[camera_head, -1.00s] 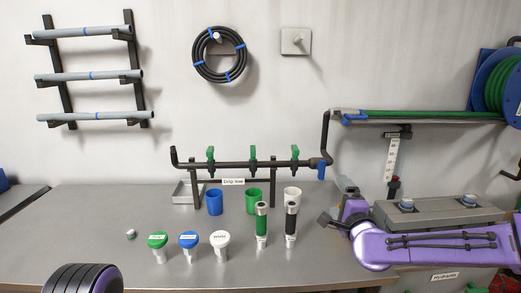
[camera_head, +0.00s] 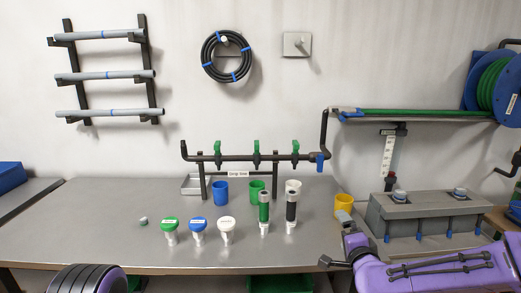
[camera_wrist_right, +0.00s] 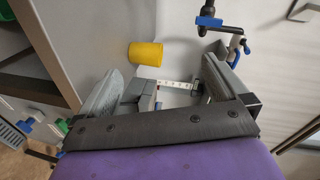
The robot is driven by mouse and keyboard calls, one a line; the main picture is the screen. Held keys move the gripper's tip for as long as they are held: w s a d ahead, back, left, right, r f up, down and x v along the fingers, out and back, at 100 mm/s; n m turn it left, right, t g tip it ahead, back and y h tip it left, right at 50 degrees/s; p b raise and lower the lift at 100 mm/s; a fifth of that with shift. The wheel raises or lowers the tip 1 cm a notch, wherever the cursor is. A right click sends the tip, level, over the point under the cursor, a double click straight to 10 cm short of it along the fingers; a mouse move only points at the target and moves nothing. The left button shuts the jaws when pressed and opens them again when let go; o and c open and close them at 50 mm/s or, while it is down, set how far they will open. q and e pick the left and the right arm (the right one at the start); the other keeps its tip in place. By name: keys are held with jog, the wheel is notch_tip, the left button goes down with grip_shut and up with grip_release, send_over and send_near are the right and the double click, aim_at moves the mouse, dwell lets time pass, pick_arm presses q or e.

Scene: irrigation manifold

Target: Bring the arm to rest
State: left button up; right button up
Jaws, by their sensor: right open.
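My right arm enters the head view from the lower right. Its gripper (camera_head: 338,243) is over the front right part of the grey bench (camera_head: 100,240), apart from the cups and bottles. In the right wrist view the same gripper (camera_wrist_right: 160,85) has its two grey fingers spread, with nothing held between them. A yellow cup (camera_head: 344,204) stands behind it on the bench; it also shows in the right wrist view (camera_wrist_right: 145,53), beyond the fingers. A purple and black part of my left arm shows at the lower left; the left gripper is out of view.
A grey block (camera_head: 425,213) with blue-tipped fittings stands right of the gripper. The drip line manifold (camera_head: 235,158) with green valves stands mid-bench, with blue (camera_head: 221,192), green and white cups below. Several capped pieces and two bottles (camera_head: 264,212) stand in front. The bench's left is mostly clear.

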jog(key=s+d+f+n+g+h, duration=0.1)
jog(key=s+f+n+g, duration=0.15)
jog(key=s+f, duration=0.7)
jog(key=s+d+f+n+g, duration=0.15)
jog(key=s+f+g, duration=0.35)
jog(key=f, duration=0.7)
jog(key=s+d+f+n+g, duration=0.1)
jog(key=s+f, duration=0.3)
jog(key=s, duration=0.5)
jog(key=s+d+f+n+g+h, duration=0.1)
jog(key=s+f, duration=0.3)
jog(key=s, duration=0.5)
jog(key=s+d+f+n+g+h, duration=0.1)
jog(key=s+d+f+n+g, duration=0.1)
jog(key=s, duration=0.7)
notch_tip(320, 180, down, 2)
jog(key=shift+d+f+n+g, duration=0.3)
jog(key=shift+d+g, duration=0.15)
jog(key=shift+g, duration=0.2)
